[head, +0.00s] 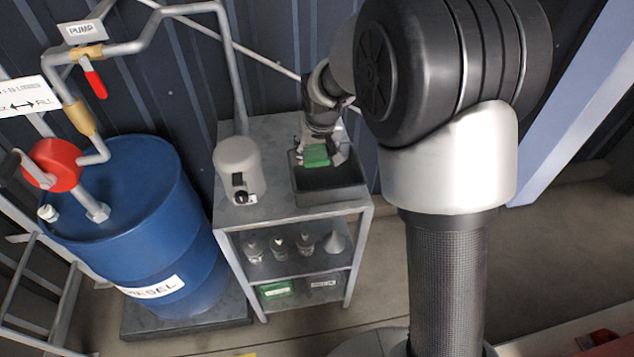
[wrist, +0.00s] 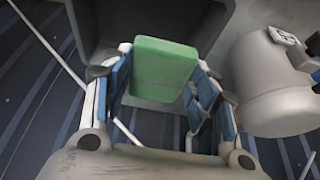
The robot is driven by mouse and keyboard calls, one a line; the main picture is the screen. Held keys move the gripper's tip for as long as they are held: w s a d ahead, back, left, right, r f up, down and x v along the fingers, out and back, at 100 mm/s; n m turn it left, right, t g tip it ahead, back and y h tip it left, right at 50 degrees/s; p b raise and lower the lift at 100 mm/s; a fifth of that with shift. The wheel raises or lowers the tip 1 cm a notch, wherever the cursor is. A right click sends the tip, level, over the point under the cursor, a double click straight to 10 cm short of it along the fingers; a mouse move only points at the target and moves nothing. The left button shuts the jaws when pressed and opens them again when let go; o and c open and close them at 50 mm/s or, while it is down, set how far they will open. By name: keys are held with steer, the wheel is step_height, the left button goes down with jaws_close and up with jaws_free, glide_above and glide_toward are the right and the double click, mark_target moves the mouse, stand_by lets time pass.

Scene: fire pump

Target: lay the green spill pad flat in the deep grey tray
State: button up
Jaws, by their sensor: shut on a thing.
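The green spill pad (head: 317,155) is in my gripper (head: 321,149), over the deep grey tray (head: 330,196) on top of the shelf unit. In the wrist view the green pad (wrist: 165,67) sits between the two blue-padded fingers of my gripper (wrist: 160,78), which are shut on it. The dark tray (wrist: 88,28) lies beyond the pad in that view. The head view cannot show whether the pad touches the tray floor. Part of the tray's back is hidden by my gripper.
A grey-white canister (head: 238,165) stands left of the tray and also shows in the wrist view (wrist: 268,85). The shelf unit (head: 285,212) holds several funnel-like parts and a green item (head: 276,289) below. A blue diesel drum (head: 140,220) stands at left; a corrugated wall is behind.

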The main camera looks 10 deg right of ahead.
mark_target(319, 164)
step_height(319, 164, down, 11)
steer(key=b, duration=0.3)
steer(key=shift+f, duration=0.1)
steer(key=o, duration=0.7)
steer(key=shift+c, duration=0.2)
steer(key=shift+r, duration=0.2)
steer(key=p+v, duration=0.3)
steer(key=v, duration=0.7)
steer(key=shift+s+r, duration=0.15)
steer(key=shift+r, duration=0.05)
steer(key=shift+p+v, duration=0.3)
steer(key=shift+v, duration=0.8)
steer(key=s+d+r, duration=0.2)
steer(key=s+r, duration=0.4)
steer(key=s, duration=0.4)
steer(key=s+d+r, duration=0.1)
steer(key=s+r, duration=0.6)
steer(key=s, duration=1.2)
steer(key=shift+s+d, duration=0.15)
steer(key=shift+s, duration=0.05)
